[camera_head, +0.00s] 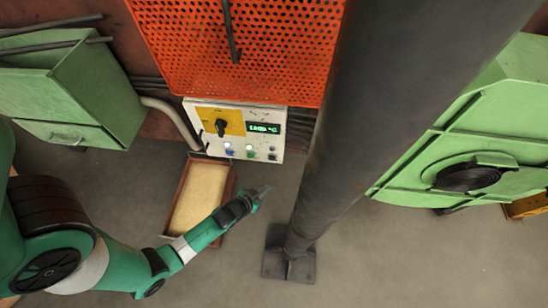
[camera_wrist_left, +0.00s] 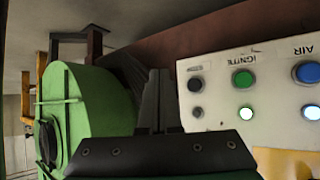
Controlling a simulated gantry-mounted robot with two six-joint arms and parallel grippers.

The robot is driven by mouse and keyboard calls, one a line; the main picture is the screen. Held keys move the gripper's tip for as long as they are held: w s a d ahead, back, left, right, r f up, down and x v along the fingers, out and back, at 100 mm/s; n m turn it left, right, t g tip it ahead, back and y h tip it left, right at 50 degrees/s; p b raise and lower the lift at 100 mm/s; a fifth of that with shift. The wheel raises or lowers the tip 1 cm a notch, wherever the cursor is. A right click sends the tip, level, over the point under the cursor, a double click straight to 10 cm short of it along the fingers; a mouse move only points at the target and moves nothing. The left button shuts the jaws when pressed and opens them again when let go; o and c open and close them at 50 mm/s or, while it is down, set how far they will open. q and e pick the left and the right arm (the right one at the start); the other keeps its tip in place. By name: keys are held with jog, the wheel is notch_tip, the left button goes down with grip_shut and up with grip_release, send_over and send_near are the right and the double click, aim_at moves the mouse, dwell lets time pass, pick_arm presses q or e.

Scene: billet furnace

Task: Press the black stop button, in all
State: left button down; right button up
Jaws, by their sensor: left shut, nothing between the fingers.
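The black stop button (camera_head: 272,149) is at the lower right of the white control panel (camera_head: 235,115). In the left wrist view the same black button (camera_wrist_left: 195,85) sits beside a green button labelled IGNITE (camera_wrist_left: 243,79) and a blue one labelled AIR (camera_wrist_left: 307,72). The lamp paired with the black button (camera_wrist_left: 197,112) looks dark; those of the green (camera_wrist_left: 246,114) and blue buttons glow white. My left gripper (camera_head: 264,189) is shut and empty, below and in front of the panel, apart from the button. Its fingers (camera_wrist_left: 158,100) point just left of the panel in the wrist view. My right gripper is not in view.
A black rotary knob (camera_head: 221,127) on yellow and a green display (camera_head: 264,128) share the panel. An orange perforated guard (camera_head: 240,45) is above, a sand-coloured tray (camera_head: 200,195) below. A dark column (camera_head: 365,110) stands right of my gripper. Green machinery (camera_head: 480,140) stands farther right.

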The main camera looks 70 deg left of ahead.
aim_at(272, 158)
pick_arm(q)
jog(key=w+a+b, duration=0.4)
jog(key=w+a, duration=0.1)
jog(key=a, duration=0.3)
jog(key=shift+w+r, duration=0.15)
jog(key=shift+r, duration=0.05)
dwell(0.3)
dwell(1.9)
jog(key=shift+w+a, duration=0.2)
jog(key=shift+a, duration=0.2)
jog(key=shift+w+a+b, duration=0.2)
jog(key=shift+a+b, duration=0.1)
jog(key=shift+b, duration=0.2)
dwell(0.4)
dwell(0.3)
jog(key=shift+s+d+p, duration=0.4)
jog(key=shift+d+p, duration=0.15)
jog(key=shift+d, duration=0.1)
